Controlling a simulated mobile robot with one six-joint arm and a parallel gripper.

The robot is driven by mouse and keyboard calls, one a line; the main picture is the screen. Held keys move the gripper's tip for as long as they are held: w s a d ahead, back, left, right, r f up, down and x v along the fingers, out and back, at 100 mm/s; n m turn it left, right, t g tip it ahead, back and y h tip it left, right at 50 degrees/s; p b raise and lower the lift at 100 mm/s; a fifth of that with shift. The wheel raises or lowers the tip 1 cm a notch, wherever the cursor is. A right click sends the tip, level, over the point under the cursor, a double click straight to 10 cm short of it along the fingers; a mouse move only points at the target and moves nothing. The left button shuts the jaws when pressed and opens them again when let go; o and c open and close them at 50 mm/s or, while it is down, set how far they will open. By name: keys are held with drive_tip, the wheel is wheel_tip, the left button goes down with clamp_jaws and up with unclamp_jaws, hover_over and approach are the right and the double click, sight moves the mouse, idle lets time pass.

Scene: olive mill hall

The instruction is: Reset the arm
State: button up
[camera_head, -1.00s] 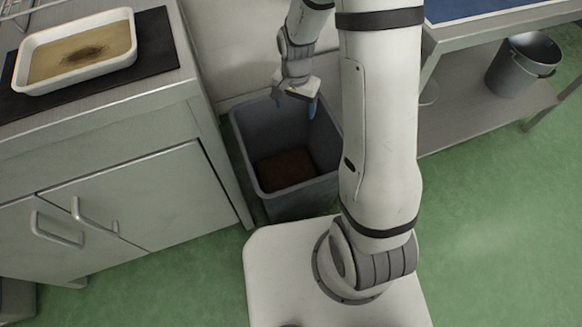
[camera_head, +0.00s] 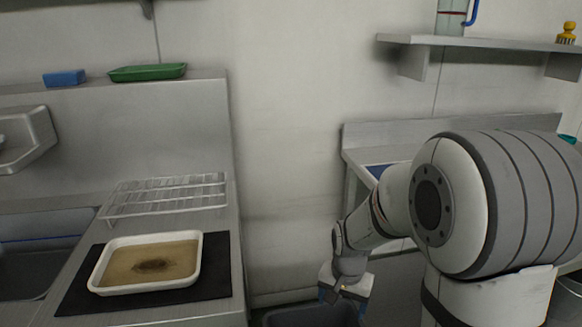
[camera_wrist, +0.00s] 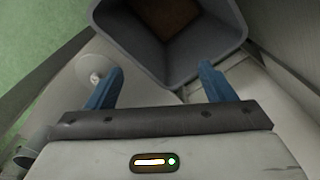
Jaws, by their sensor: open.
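My arm reaches in from the right of the head view, with its large grey elbow joint close to the camera. My gripper (camera_head: 343,296) hangs low, fingers down, above the grey bin (camera_head: 300,317), whose top only shows at the bottom edge. In the wrist view, my gripper (camera_wrist: 161,76) has its two blue fingers spread wide apart with nothing between them. The grey bin (camera_wrist: 135,38) lies beyond the fingertips, with brown material at its bottom.
A metal counter at left bears a white tray (camera_head: 97,281) of murky brown contents on a black mat (camera_head: 217,283), and a wire rack (camera_head: 165,197). A wall shelf (camera_head: 480,42) and a metal table (camera_head: 352,157) are at right. Bare wall lies between.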

drive_tip(key=s+d+r+n+p, duration=0.1)
drive_tip(key=s+r+p, duration=0.3)
drive_tip(key=r, duration=0.6)
drive_tip(key=s+d+r+n+t+p, duration=0.1)
drive_tip(key=s+r+p, duration=0.4)
drive_tip(key=r, duration=0.5)
drive_tip(key=s+d+r+n+p, duration=0.1)
drive_tip(key=s+r+p, duration=0.4)
drive_tip(key=r, duration=0.6)
drive_tip(key=shift+n+t+p, duration=0.4)
drive_tip(key=shift+n+p, duration=0.5)
drive_tip(key=shift+p, duration=0.15)
drive_tip(key=shift+s+r, duration=0.15)
drive_tip(key=shift+s, duration=0.25)
drive_tip(key=shift+c, duration=0.2)
